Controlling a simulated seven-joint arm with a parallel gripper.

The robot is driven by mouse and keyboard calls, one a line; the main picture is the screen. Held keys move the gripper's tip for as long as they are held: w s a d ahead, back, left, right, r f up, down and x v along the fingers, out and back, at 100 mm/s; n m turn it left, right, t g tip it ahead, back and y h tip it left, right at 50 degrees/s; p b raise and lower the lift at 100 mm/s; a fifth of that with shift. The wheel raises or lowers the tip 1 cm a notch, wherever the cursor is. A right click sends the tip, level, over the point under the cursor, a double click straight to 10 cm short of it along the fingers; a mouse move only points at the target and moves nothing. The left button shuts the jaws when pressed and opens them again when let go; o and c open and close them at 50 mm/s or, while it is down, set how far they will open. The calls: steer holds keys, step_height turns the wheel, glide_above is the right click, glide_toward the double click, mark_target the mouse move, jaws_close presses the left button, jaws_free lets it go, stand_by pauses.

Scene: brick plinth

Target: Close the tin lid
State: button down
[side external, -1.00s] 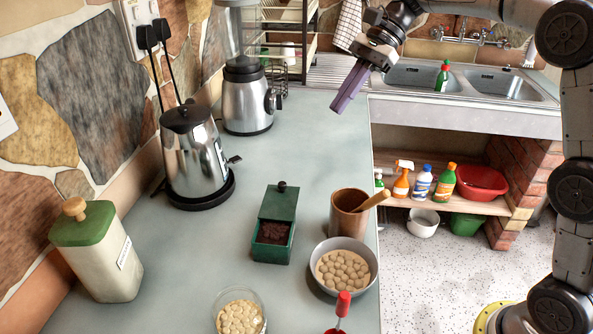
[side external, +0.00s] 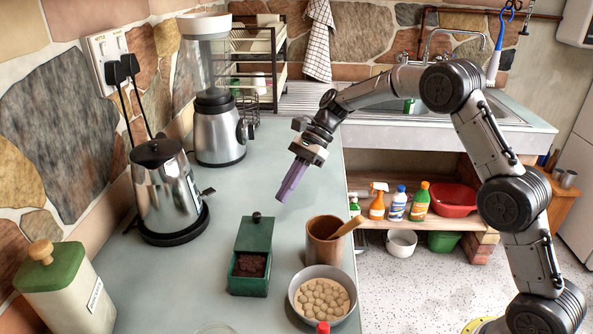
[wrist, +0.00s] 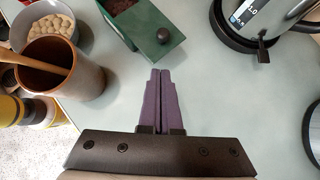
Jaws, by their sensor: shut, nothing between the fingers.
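A green box-shaped tin (side external: 249,285) stands on the counter, with dark brown contents showing at its near end. Its green lid (side external: 255,236) lies off this near part, towards the back, with a dark round knob (side external: 257,216) at its far end. In the wrist view the lid (wrist: 144,22) and knob (wrist: 163,36) are just beyond the fingertips, and the dark contents show at the top edge. My gripper (side external: 281,199) has its purple fingers shut and empty, above the counter behind and right of the knob. It also shows in the wrist view (wrist: 160,72), apart from the lid.
A wooden cup (side external: 322,246) with a spoon and a grey bowl (side external: 299,311) of pale pieces stand right of the tin. A steel kettle (side external: 165,190) and a blender (side external: 218,140) stand left and behind. The counter (side external: 225,200) between is clear.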

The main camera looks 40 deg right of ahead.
mark_target(260, 220)
steer(key=shift+a+f, duration=0.2)
steer(key=shift+a, duration=0.95)
steer(key=shift+a+f, duration=0.2)
steer(key=shift+a, duration=0.9)
steer(key=shift+s+a, duration=2.45)
steer(key=shift+s, duration=0.15)
